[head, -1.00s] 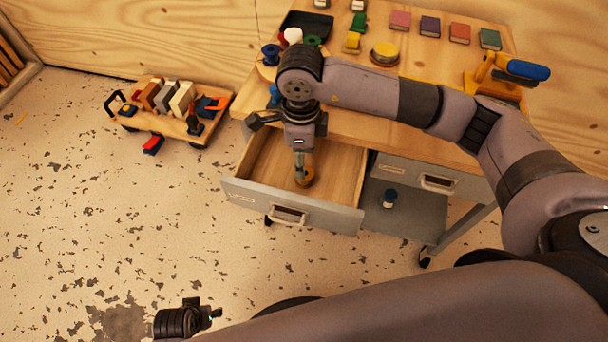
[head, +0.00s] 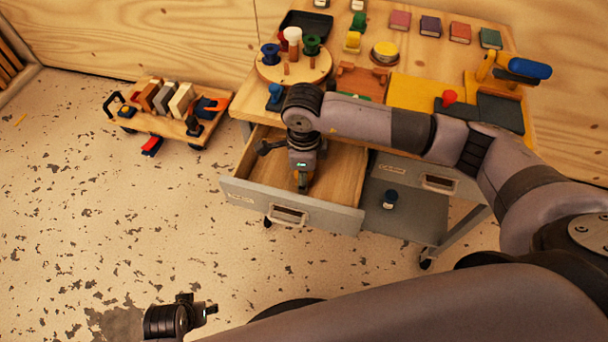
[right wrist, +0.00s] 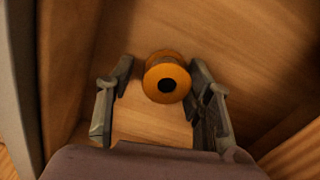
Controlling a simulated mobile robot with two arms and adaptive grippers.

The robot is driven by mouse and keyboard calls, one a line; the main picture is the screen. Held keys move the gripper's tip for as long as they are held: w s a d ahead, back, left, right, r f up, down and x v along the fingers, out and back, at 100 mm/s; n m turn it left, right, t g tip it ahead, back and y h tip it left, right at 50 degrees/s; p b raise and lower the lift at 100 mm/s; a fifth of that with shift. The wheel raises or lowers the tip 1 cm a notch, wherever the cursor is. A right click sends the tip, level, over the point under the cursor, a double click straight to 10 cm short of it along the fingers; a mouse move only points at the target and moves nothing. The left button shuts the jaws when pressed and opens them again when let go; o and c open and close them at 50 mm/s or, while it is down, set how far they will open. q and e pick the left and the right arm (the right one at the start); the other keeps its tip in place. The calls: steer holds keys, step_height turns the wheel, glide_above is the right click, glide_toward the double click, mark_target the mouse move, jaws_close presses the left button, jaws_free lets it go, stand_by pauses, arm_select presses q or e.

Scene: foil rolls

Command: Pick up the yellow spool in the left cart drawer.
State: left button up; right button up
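The yellow spool (right wrist: 155,86) stands on the wooden floor of the open left cart drawer (head: 341,180), its round end with a dark hole facing the camera in the right wrist view. My right gripper (right wrist: 160,72) is open, with one finger on each side of the spool and a small gap showing at each side. In the head view my right gripper (head: 303,184) reaches down into the drawer and mostly hides the spool. My left gripper (head: 205,310) hangs low over the floor, away from the cart; its finger opening is unclear.
The drawer's grey front (head: 330,217) and side walls surround the right gripper. Above it, the cart top holds a round wooden stand (head: 270,72) with several spools. A grey lower shelf (head: 420,215) carries a dark blue spool (head: 390,198). A low wooden trolley (head: 150,118) stands left.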

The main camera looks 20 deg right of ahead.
steer(key=c, duration=0.8)
